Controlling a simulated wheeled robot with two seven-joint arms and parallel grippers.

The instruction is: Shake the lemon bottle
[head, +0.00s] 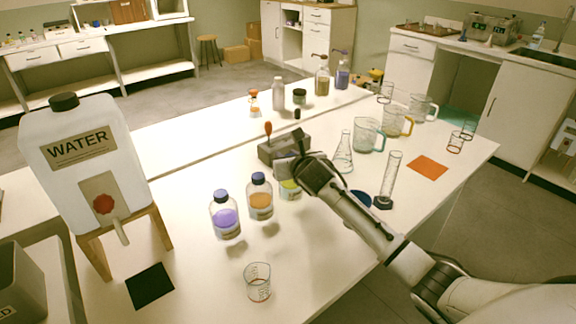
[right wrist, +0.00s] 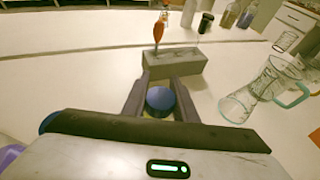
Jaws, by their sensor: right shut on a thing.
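The lemon bottle (head: 290,189), with yellow-green liquid, is at the right end of a short row of bottles on the white table. Its upper part is hidden by my right gripper (head: 290,173) in the head view. In the right wrist view its blue cap (right wrist: 160,99) lies between the two fingers of my right gripper (right wrist: 162,92), which is shut on the bottle. The bottle looks upright; I cannot tell whether its base touches the table. My left gripper is not in view.
An orange-liquid bottle (head: 260,197) and a purple-liquid bottle (head: 225,215) stand close on the left. A grey block (head: 284,149) is just behind. A flask (head: 344,156) and cylinder (head: 389,182) stand to the right, a small beaker (head: 257,283) in front, a water tank (head: 88,150) far left.

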